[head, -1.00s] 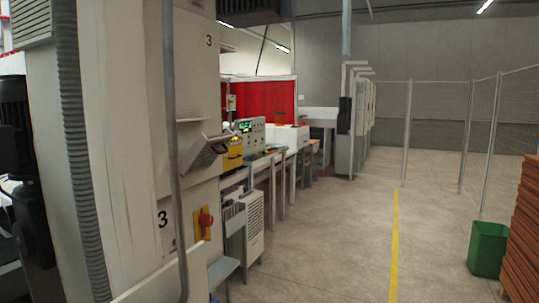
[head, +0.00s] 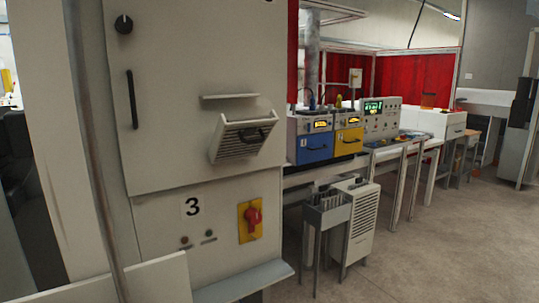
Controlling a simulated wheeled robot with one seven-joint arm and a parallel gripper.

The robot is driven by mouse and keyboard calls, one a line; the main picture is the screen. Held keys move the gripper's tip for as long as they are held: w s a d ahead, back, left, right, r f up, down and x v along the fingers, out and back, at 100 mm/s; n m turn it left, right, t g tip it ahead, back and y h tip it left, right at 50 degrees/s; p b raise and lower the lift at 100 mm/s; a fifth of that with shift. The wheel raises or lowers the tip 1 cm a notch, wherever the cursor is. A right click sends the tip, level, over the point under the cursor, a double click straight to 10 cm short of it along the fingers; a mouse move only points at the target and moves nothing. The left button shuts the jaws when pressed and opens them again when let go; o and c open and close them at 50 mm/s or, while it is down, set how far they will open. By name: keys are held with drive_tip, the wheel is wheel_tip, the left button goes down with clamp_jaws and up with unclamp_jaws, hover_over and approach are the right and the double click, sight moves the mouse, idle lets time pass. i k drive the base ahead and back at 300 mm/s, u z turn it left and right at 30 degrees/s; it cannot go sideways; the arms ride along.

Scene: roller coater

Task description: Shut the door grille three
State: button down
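My gripper is not in view.
A red rotary switch (head: 251,219) on a yellow plate sits below the grille. A grey shelf (head: 243,284) juts out at the cabinet's foot. To the right are blue (head: 311,139) and yellow (head: 348,134) units and a slotted stand (head: 327,215). The floor at right is clear.

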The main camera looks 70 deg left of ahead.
sight(231, 141)
drive_tip(key=u, duration=2.2)
